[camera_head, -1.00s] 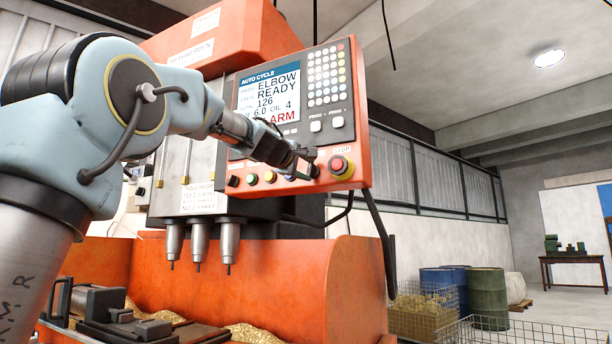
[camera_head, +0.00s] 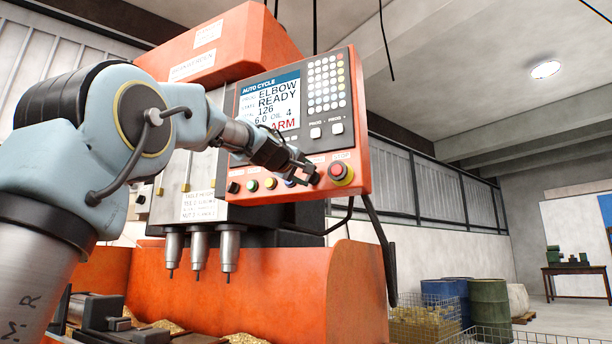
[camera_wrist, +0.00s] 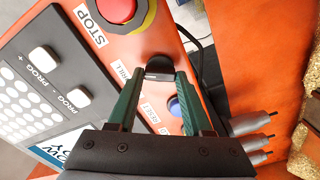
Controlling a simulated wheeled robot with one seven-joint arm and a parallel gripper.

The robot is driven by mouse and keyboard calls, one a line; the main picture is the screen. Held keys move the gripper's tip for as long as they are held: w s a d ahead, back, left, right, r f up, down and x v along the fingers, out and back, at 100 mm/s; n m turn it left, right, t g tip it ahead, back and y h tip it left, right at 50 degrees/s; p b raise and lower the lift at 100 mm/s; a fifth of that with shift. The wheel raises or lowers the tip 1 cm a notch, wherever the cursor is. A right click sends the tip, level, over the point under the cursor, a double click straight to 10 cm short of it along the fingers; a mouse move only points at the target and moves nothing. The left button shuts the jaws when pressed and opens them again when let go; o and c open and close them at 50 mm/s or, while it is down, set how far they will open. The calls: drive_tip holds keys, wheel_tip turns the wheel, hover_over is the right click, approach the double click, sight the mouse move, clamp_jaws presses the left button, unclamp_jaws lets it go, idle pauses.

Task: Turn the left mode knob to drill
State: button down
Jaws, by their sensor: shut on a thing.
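My gripper (camera_head: 306,173) is at the lower right of the control panel (camera_head: 352,118). In the wrist view its two green fingers (camera_wrist: 163,78) are shut on a black knob (camera_wrist: 159,64), one finger on each side. This knob sits beside the red STOP button (camera_wrist: 117,9) on its yellow ring. A small label that seems to read DRILL (camera_wrist: 119,73) is near it, and a RESET label (camera_wrist: 148,112) is by the blue button (camera_wrist: 174,106). Another black knob (camera_head: 233,187) is at the left end of the button row. The knobs' pointer directions are too small to read.
Green (camera_head: 252,185) and yellow (camera_head: 270,183) buttons lie along the row. Drill spindles (camera_head: 199,249) hang below the panel over the orange machine base (camera_head: 348,285). A black cable (camera_head: 378,235) runs down at the panel's right. Drums (camera_head: 489,303) stand far right.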

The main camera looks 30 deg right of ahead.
drive_tip(key=shift+c, duration=1.6)
unclamp_jaws()
drive_tip(key=b+v, duration=0.4)
drive_tip(key=v, duration=0.6)
drive_tip(key=shift+s+a+b, duration=0.25)
drive_tip(key=shift+a+b, duration=0.05)
drive_tip(key=shift+b, duration=0.05)
